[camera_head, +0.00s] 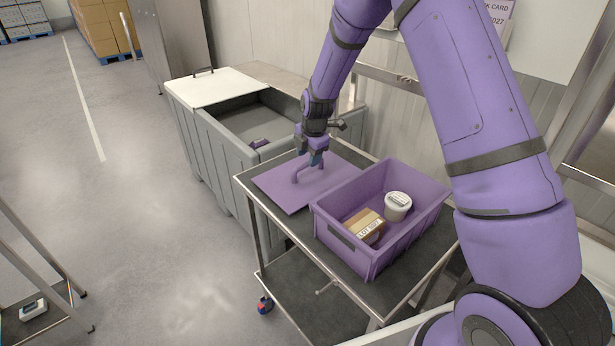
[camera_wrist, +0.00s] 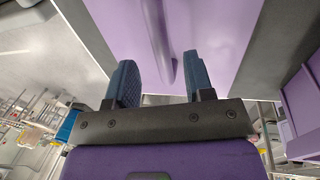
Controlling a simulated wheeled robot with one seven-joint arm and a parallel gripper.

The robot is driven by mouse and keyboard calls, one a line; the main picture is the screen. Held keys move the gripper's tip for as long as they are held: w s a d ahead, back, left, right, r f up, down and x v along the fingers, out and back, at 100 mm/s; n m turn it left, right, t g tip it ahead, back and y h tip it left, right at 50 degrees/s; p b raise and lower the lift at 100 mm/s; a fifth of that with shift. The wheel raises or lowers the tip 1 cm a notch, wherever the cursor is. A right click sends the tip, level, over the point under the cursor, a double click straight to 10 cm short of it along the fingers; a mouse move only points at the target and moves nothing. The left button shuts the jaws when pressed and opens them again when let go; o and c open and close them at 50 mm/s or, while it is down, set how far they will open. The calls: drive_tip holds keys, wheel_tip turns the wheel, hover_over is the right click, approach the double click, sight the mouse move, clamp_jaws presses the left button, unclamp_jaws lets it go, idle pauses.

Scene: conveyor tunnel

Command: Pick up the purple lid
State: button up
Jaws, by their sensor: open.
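The purple lid (camera_head: 277,186) is a flat panel with a raised bar handle (camera_head: 300,173) in its middle. It lies on the top shelf of a metal cart, left of the purple crate (camera_head: 362,262). My gripper (camera_head: 316,158) is over the lid, close to the handle's far end, with its fingers pointing down. In the wrist view the two blue fingers (camera_wrist: 160,82) are apart, and the lid (camera_wrist: 215,30) fills the upper middle. The handle (camera_wrist: 158,40) shows beyond the fingertips and roughly in line with the gap between them. I cannot tell whether the fingers touch it.
The open crate stands on the cart (camera_head: 264,217) and holds a white tub (camera_head: 397,205) and a cardboard box (camera_head: 364,226). A grey bin (camera_head: 198,145) with a partly open white cover (camera_head: 213,88) stands behind the cart.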

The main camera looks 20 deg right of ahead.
sight(307, 164)
drive_tip(key=f, duration=0.4)
drive_tip(key=shift+w+a, duration=0.1)
drive_tip(key=shift+w, duration=0.2)
drive_tip(key=shift+c, duration=0.2)
clamp_jaws()
drive_tip(key=shift+r, duration=0.1)
wheel_tip(307, 164, up, 10)
drive_tip(key=shift+f, duration=0.1)
idle(0.4)
